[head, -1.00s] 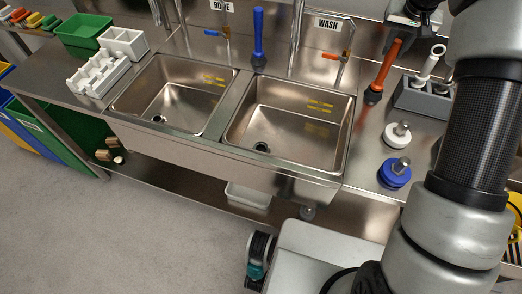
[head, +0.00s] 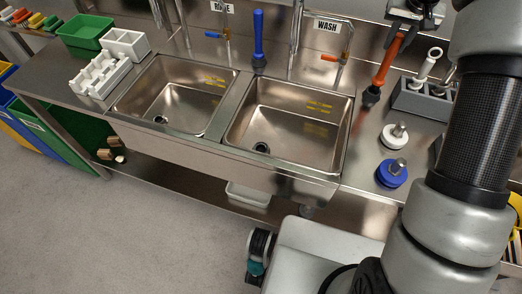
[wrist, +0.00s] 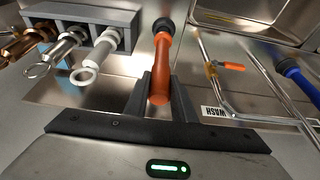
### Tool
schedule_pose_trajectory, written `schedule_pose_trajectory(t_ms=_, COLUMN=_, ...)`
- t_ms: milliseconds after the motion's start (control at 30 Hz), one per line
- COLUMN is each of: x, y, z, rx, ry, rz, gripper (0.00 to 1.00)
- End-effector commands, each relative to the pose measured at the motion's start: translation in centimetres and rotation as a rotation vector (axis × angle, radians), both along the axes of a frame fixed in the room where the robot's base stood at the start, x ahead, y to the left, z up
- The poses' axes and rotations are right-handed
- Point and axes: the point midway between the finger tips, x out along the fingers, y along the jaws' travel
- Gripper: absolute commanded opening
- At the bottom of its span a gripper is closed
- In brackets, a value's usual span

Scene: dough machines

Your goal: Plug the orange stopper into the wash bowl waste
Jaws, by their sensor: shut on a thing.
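The orange stopper (head: 384,67), a long orange handle with a black plug end, stands tilted at the counter right of the wash bowl. My gripper (head: 402,24) is at the top of its handle. In the wrist view my gripper (wrist: 160,88) has a finger on each side of the orange handle (wrist: 161,65), shut on it, with the black end pointing away. I cannot tell whether the plug end touches the counter. The wash bowl (head: 285,105) is the right-hand basin under the WASH sign, empty, with its dark round waste (head: 262,147) open near the front left.
A grey rack (head: 420,101) with ringed tools, a white knobbed disc (head: 394,137) and a blue knobbed disc (head: 391,174) stand on the counter at right. The wash tap (head: 335,57) rises behind the bowl. A blue stopper (head: 258,38) stands between the basins.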

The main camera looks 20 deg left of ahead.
Motion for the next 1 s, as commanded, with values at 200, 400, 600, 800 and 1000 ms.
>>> schedule_pose_trajectory(t_ms=200, x=0.0, y=0.0, z=2.3, rx=0.0, ry=-0.003, rz=0.0, gripper=0.0)
schedule_pose_trajectory(t_ms=400, x=0.0, y=0.0, z=4.4, rx=0.0, ry=-0.002, rz=-0.001, gripper=0.0)
schedule_pose_trajectory(t_ms=600, x=0.1, y=0.0, z=6.2, rx=0.001, ry=-0.003, rz=-0.001, gripper=0.0)
schedule_pose_trajectory(t_ms=800, x=0.0, y=0.0, z=6.2, rx=0.0, ry=-0.001, rz=0.0, gripper=0.0)
schedule_pose_trajectory(t_ms=1000, x=0.0, y=0.0, z=6.2, rx=0.0, ry=-0.001, rz=0.0, gripper=0.0)
